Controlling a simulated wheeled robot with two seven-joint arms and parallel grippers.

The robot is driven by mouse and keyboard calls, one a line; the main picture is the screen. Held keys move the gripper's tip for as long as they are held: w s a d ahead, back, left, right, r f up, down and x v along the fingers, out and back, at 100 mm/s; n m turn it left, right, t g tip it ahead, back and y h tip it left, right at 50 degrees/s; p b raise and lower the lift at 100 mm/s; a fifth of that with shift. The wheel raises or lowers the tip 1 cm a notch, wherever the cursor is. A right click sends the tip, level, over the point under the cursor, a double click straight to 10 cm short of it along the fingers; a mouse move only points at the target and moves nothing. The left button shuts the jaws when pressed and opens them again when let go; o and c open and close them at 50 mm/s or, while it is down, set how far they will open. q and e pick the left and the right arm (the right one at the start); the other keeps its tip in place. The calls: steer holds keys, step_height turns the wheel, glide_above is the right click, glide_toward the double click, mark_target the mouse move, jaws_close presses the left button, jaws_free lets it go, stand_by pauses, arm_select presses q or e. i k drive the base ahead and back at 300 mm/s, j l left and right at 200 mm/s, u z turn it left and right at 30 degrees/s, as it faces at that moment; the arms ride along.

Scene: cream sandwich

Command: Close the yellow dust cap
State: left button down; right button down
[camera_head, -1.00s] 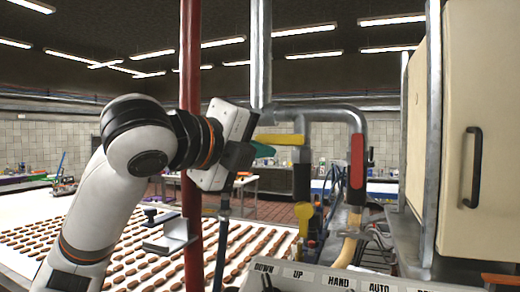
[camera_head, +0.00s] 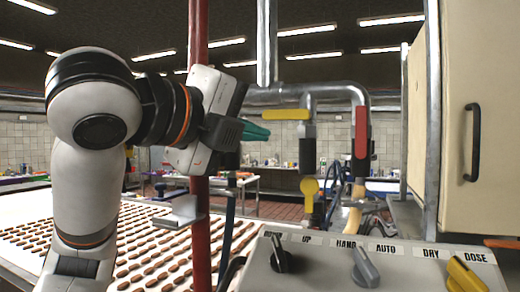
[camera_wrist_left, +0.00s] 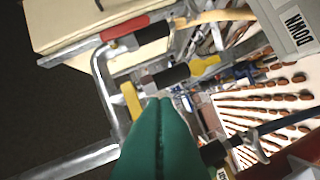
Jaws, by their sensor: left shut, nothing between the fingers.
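My left gripper (camera_head: 262,131) has teal fingers pressed together and empty. They point right, above and left of the cap, apart from it in the picture. The shut fingertips show in the left wrist view (camera_wrist_left: 159,101). My right gripper is not in view.
A yellow valve handle (camera_head: 278,115) and a red handle (camera_head: 361,132) sit on metal pipes near the fingers. A red post (camera_head: 198,245) stands beside my left arm. A knobbed control panel (camera_head: 320,270) fills the lower right. A cream cabinet (camera_head: 478,70) stands at right.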

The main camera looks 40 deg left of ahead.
mark_target(310, 186)
steer(key=k+j, duration=0.1)
steer(key=k, duration=0.65)
steer(key=k+j, duration=0.1)
steer(key=k, duration=0.65)
